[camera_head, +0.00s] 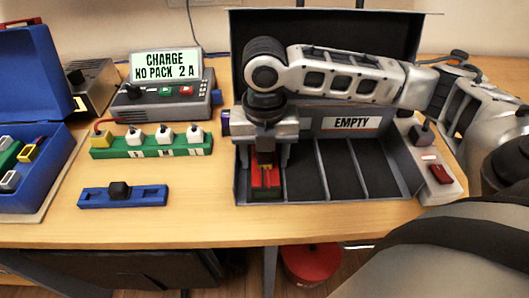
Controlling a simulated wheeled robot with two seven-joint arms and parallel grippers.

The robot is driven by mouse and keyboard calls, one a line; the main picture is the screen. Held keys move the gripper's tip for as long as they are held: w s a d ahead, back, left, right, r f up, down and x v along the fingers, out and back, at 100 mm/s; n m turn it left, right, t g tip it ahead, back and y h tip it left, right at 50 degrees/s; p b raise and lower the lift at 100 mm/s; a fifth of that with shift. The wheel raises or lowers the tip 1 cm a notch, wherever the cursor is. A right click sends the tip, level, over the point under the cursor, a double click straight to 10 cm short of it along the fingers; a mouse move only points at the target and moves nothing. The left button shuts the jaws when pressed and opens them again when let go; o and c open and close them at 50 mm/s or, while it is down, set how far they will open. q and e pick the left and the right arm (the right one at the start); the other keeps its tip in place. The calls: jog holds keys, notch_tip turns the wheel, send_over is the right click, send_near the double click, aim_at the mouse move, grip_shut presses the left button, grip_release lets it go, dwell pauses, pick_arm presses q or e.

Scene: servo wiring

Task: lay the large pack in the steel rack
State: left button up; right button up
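The steel rack (322,196) stands open at the back right of the table, with upright dividers between its compartments. The other visible compartments look empty. My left gripper is not in view.
An "EMPTY" label (351,123) is on the rack's back. To the left are a charger (164,100), a green connector strip (150,150), a blue bar (123,195) and an open blue case (38,190). The table's front middle is clear.

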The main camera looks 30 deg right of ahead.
jog(key=shift+r, duration=0.1)
notch_tip(320, 180, up, 8)
jog(key=shift+f+p, duration=0.15)
jog(key=shift+p, duration=0.2)
dwell(0.4)
